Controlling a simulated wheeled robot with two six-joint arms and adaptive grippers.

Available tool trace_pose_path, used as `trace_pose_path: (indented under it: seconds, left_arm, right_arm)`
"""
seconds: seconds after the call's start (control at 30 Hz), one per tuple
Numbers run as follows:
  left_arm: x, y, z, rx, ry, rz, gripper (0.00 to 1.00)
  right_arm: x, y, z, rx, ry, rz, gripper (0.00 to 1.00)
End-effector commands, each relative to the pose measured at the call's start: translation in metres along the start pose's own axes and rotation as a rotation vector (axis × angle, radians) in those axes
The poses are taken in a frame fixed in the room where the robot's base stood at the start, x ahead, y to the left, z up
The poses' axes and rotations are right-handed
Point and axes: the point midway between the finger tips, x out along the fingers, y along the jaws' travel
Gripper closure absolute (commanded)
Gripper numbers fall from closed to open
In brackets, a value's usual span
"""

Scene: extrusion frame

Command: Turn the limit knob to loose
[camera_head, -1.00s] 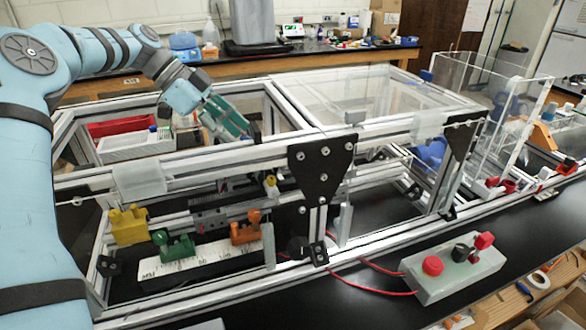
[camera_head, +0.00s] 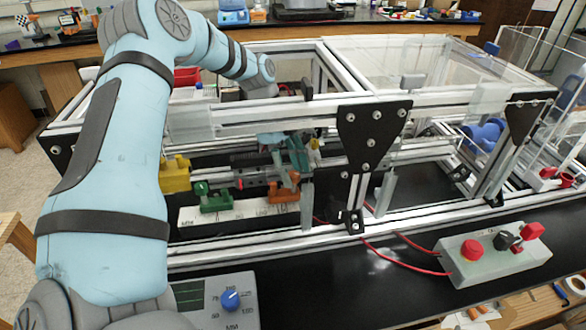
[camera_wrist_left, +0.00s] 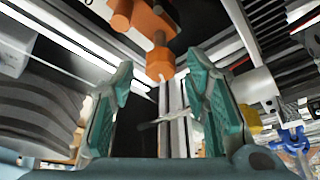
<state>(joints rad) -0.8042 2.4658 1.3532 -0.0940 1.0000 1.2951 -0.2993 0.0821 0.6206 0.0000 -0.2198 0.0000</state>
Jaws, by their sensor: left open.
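An orange stop (camera_head: 284,190) sits at the right part of a white scale (camera_head: 240,214), inside the frame behind its front beam. In the left wrist view its orange knob (camera_wrist_left: 160,62) lies ahead, between my two teal fingertips. My left gripper (camera_wrist_left: 162,78) is open, with a finger on either side of the knob's line; I cannot tell whether they touch it. In the head view my left gripper (camera_head: 286,150) hangs just above the orange stop, partly hidden by the front beam. No label reading loose is legible. My right gripper is not in view.
A green stop (camera_head: 213,197) and a yellow block (camera_head: 174,175) stand left of the orange stop. Aluminium beams (camera_head: 270,119) and a black bracket (camera_head: 372,135) enclose the space. A control box (camera_head: 495,252) and a panel with a blue knob (camera_head: 230,300) lie in front.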

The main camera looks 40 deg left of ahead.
Motion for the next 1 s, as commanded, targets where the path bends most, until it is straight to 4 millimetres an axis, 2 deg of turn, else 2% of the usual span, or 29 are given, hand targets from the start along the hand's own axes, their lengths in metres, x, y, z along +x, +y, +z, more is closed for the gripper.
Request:
trace_pose_path:
  seconds: [0.13, 0.4, 0.73, 1.0]
  left_arm:
    - [-0.0003, 0.0, -0.0001, 0.0, 0.0, 0.0, 0.57]
    - [-0.0006, -0.0001, -0.0001, 0.0, 0.0, 0.0, 1.0]
    - [-0.0012, 0.0002, -0.0006, -0.028, 0.002, -0.011, 1.0]
    - [-0.0024, 0.0008, -0.0013, -0.155, 0.003, -0.064, 1.0]
  right_arm:
    - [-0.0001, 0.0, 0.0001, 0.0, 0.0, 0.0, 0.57]
    - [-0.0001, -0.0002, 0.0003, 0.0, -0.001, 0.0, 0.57]
    - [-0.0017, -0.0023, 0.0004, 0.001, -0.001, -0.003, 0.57]
    - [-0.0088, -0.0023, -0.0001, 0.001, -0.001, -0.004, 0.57]
